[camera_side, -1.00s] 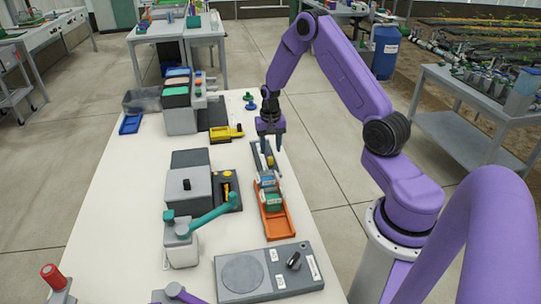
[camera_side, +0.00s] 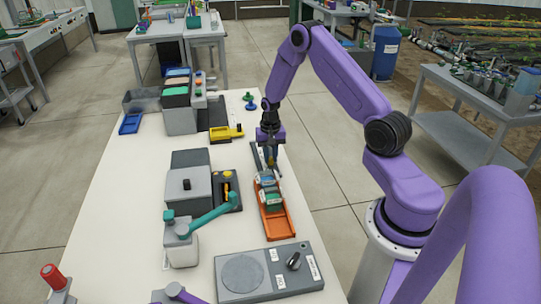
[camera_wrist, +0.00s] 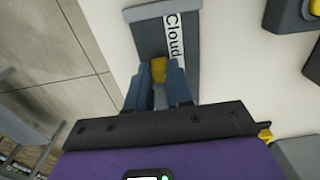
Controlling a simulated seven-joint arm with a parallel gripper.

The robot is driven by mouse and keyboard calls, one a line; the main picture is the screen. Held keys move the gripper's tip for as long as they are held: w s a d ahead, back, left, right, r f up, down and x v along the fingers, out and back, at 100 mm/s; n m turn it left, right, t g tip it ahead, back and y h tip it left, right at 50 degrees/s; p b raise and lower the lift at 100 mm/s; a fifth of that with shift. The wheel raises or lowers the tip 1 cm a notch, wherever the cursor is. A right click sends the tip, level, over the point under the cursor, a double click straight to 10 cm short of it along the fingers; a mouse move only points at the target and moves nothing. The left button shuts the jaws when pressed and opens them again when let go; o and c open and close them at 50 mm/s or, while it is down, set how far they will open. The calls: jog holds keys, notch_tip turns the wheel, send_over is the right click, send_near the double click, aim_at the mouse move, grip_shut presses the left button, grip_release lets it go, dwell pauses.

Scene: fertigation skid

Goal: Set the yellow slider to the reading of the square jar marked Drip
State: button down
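The yellow slider (camera_wrist: 158,70) stands up from a narrow grey panel (camera_wrist: 143,35) in the wrist view. A white strip on that panel reads "Cloud". My gripper (camera_wrist: 158,78) points down over the panel, its two fingers on either side of the slider and apparently touching it. In the side view my gripper (camera_side: 271,158) is low over the far end of the strip behind the orange tray (camera_side: 279,227). Teal and blue jars (camera_side: 272,199) stand at that tray. Their labels are too small to read, so I cannot tell which is marked Drip.
A yellow-handled device (camera_side: 224,133) and a grey box (camera_side: 187,184) lie left of my gripper. A teal-levered dispenser (camera_side: 182,240) stands nearer. A grey panel with a dial (camera_side: 268,272) is at the front. The table's left strip is mostly clear.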

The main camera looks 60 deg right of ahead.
jog(key=shift+w+d, duration=1.4)
jog(key=c, duration=1)
grip_release()
notch_tip(320, 180, up, 18)
jog(key=shift+f, duration=0.25)
